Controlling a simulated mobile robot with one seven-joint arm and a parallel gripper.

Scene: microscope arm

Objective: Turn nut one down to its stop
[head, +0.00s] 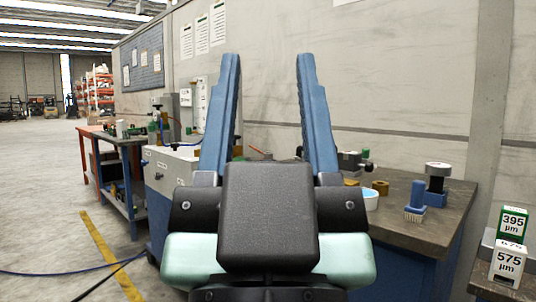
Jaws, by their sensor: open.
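My gripper (268,62) fills the middle of the head view, with its two blue fingers pointing up and wide apart. Nothing is between them. A small brass nut-like piece (380,187) sits on the grey-brown workbench (425,230), right of my gripper. Another brass piece (351,182) shows partly beside the right finger. I cannot tell which, if either, is nut one. A dark and grey device (354,161) stands behind them, partly hidden by my right finger. My gripper's body hides much of the bench.
Boxes marked 395 (513,224) and 575 (508,263) are at lower right. Open floor (50,210) lies left.

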